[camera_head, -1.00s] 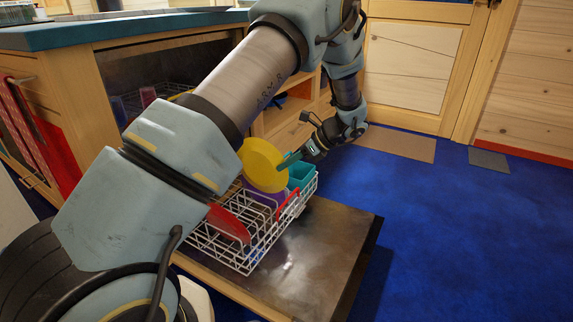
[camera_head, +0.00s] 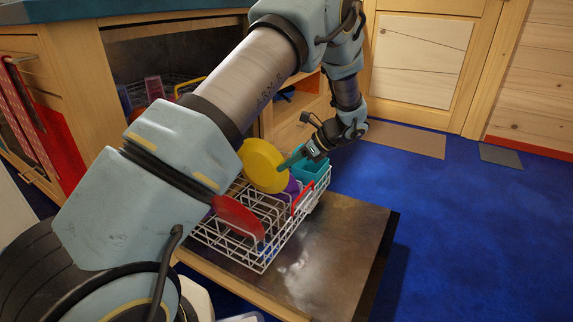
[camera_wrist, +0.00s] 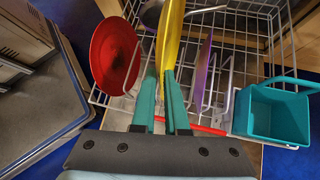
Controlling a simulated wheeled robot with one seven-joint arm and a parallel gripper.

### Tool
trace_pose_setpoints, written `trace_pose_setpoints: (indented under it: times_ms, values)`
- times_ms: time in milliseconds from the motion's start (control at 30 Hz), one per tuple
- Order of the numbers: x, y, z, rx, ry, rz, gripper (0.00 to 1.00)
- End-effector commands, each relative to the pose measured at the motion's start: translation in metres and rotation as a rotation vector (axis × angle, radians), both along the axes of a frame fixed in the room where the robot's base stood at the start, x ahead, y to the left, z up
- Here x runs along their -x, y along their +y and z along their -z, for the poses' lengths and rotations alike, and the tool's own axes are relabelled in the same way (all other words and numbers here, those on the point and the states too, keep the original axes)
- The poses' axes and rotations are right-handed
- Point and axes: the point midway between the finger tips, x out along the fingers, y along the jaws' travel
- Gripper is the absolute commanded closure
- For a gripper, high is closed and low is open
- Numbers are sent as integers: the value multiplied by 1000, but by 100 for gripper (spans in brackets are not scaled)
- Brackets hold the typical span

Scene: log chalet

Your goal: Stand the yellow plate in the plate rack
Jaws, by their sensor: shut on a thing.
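The yellow plate (camera_head: 262,166) is upright, edge-on to the wrist camera (camera_wrist: 171,38). My gripper (camera_head: 288,161) is shut on its rim; the teal fingers pinch it in the wrist view (camera_wrist: 167,78). The plate rack, a white wire basket (camera_head: 262,262), stands on the lowered dishwasher door. The yellow plate is over the rack, between a red plate (camera_head: 238,218) on the left and a purple plate (camera_head: 293,186) on the right. In the wrist view the red plate (camera_wrist: 113,52) and purple plate (camera_wrist: 204,68) flank it. Its lower edge is unclear, so I cannot tell if it touches the wires.
A teal container (camera_head: 316,172) is at the rack's right end; it also shows in the wrist view (camera_wrist: 272,112). The lowered door (camera_head: 325,262) has bare metal around the rack. Blue carpet (camera_head: 460,230) is open to the right. A counter (camera_head: 75,30) stands at the left.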

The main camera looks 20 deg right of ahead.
Motion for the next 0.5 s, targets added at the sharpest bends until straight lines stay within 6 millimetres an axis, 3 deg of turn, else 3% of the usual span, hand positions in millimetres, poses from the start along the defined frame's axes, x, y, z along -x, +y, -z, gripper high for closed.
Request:
trace_pose_setpoints:
  times_ms: [33,500]
  values:
    - [0,0,9,0,-1,-1,100]
    - [0,0,51,-2,1,0,100]
